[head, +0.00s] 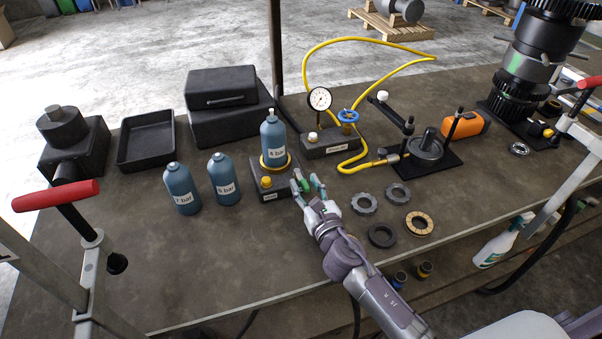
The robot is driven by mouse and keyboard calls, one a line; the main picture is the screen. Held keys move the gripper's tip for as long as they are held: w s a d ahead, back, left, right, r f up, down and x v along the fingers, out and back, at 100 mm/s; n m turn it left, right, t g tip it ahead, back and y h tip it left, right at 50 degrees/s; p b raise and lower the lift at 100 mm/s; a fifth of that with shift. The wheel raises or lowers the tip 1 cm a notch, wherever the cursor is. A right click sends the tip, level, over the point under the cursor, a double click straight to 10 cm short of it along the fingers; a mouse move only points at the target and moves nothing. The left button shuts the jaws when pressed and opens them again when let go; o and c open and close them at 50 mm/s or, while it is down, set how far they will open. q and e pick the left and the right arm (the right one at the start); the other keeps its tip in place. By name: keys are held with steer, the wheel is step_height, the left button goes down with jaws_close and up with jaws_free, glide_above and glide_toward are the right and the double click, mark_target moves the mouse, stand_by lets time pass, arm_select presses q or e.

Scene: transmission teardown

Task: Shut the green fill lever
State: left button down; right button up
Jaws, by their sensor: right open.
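The green fill lever (303,182) is a small green piece at the right side of the black fill base (270,184). It is partly covered by my gripper, so its angle is hard to tell. My right gripper (307,185) is open, its fingertips close to the lever, one on either side of it in the picture. I cannot tell whether they touch it. The blue 4 bar bottle (273,143) stands upright in the yellow ring of the base. My left gripper is not in view.
Two more blue bottles (182,188) (224,178) stand left of the base. A gauge block (330,145) with a blue valve wheel (348,116) and yellow hose stands behind. Several rings, including a tan one (419,223), lie to the right.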

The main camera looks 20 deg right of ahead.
mark_target(302, 179)
steer(key=shift+w+a, duration=0.1)
steer(key=shift+w, duration=1.5)
jaws_close()
